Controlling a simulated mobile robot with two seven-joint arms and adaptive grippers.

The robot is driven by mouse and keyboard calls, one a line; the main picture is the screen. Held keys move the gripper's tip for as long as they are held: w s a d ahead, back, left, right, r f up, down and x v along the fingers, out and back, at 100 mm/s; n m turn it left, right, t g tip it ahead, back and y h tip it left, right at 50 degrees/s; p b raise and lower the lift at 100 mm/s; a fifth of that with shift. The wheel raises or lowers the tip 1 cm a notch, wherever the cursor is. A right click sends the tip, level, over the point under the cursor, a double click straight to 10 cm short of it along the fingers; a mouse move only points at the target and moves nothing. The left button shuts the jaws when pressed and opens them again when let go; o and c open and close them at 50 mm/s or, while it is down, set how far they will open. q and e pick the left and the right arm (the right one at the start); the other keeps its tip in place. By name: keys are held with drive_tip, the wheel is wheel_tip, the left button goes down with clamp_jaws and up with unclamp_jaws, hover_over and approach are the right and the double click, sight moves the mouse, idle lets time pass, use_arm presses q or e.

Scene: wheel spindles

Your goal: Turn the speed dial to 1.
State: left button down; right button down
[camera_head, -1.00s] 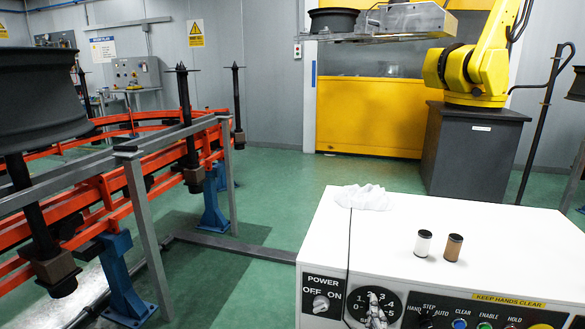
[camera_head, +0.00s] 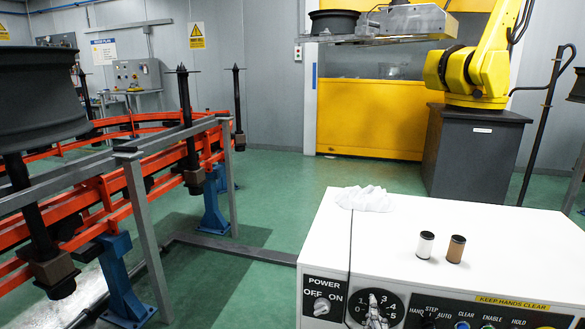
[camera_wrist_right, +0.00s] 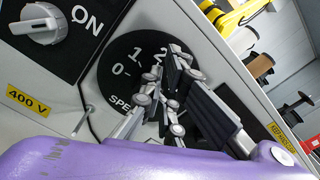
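The speed dial (camera_head: 391,313) is a black round plate with white numbers on the front of the white control box, in the head view's lower part. In the right wrist view the dial plate (camera_wrist_right: 117,62) shows 0, 1 and 2, while its other numbers are covered. My right gripper (camera_wrist_right: 167,72) is right in front of the dial's middle, its grey fingers close together. It also shows small over the dial in the head view (camera_head: 375,306). The fingers hide the knob, so I cannot tell whether they grip it or where it points. My left gripper is not in view.
The power switch (camera_head: 321,306) is left of the dial, and a row of small controls (camera_head: 463,324) is to its right. A white cloth (camera_head: 366,199), a white cylinder (camera_head: 425,245) and a brown cylinder (camera_head: 455,249) are on the box top.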

drive_tip(key=shift+s+d+f, duration=0.15)
drive_tip(key=shift+s+f, duration=0.05)
drive_tip(key=shift+f, duration=0.45)
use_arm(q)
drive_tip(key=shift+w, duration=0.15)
use_arm(e)
drive_tip(key=shift+f, duration=0.1)
drive_tip(key=shift+w+a+r, duration=0.1)
drive_tip(key=shift+w+a, duration=0.1)
drive_tip(key=shift+a, duration=0.3)
drive_tip(key=shift+w+a+r, duration=0.1)
drive_tip(key=shift+w+a, duration=0.1)
drive_tip(key=shift+a, duration=0.25)
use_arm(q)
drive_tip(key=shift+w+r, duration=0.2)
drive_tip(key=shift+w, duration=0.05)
use_arm(e)
drive_tip(key=v, duration=0.6)
drive_tip(key=shift+a, duration=0.15)
drive_tip(key=shift+w, duration=0.1)
